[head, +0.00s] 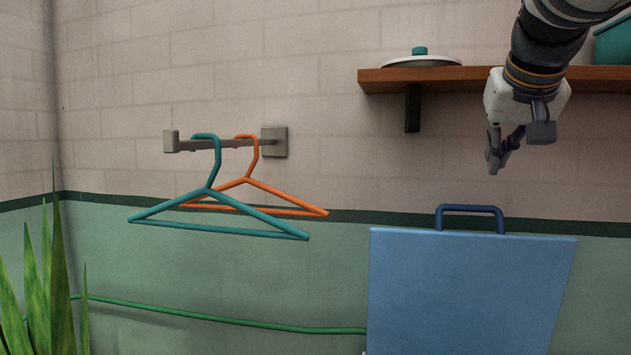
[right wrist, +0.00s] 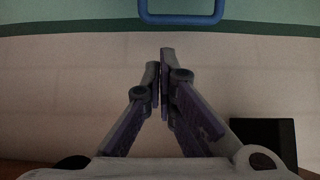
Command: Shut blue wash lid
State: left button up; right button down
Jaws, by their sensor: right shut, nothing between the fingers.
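The blue wash lid (head: 470,295) stands raised, its broad flat face toward me, at the lower right of the head view. Its dark blue handle (head: 470,208) is on the top edge. The handle also shows at the top of the right wrist view (right wrist: 182,18). My right gripper (head: 493,170) is shut and empty. It hangs pointing down above the handle and a little to its right, apart from it. Its closed fingers show in the right wrist view (right wrist: 166,55). The body below the lid is out of frame. My left gripper is not in view.
A wooden shelf (head: 440,78) with a white pot lid (head: 420,61) and a teal pot (head: 614,43) is close behind my right arm. A teal hanger (head: 215,231) and an orange hanger (head: 290,208) hang from a wall rail (head: 215,143). A plant (head: 45,290) stands at left.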

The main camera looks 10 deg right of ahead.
jog(key=x, duration=0.9)
